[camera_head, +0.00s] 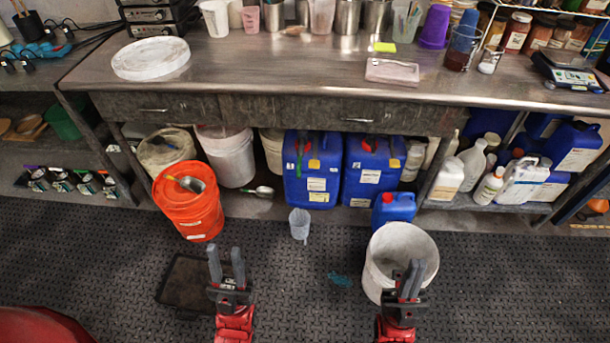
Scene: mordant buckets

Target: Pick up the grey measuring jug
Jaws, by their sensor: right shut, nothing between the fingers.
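The grey measuring jug (300,223) is a small, pale, translucent vessel. It stands on the dark floor mat in front of the blue canisters. My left gripper (227,257) is nearer to me and to the left of the jug, apart from it, with a gap between its fingers. My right gripper (411,272) is to the right of and nearer than the jug, shut and empty. It overlaps the front of a white bucket in the picture; whether it touches the bucket I cannot tell.
The white bucket (378,253) stands right of the jug, an orange lidded bucket (187,209) left of it. Blue canisters (312,178) stand behind, under the metal workbench (290,62). A dark tray (183,284) lies at left.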

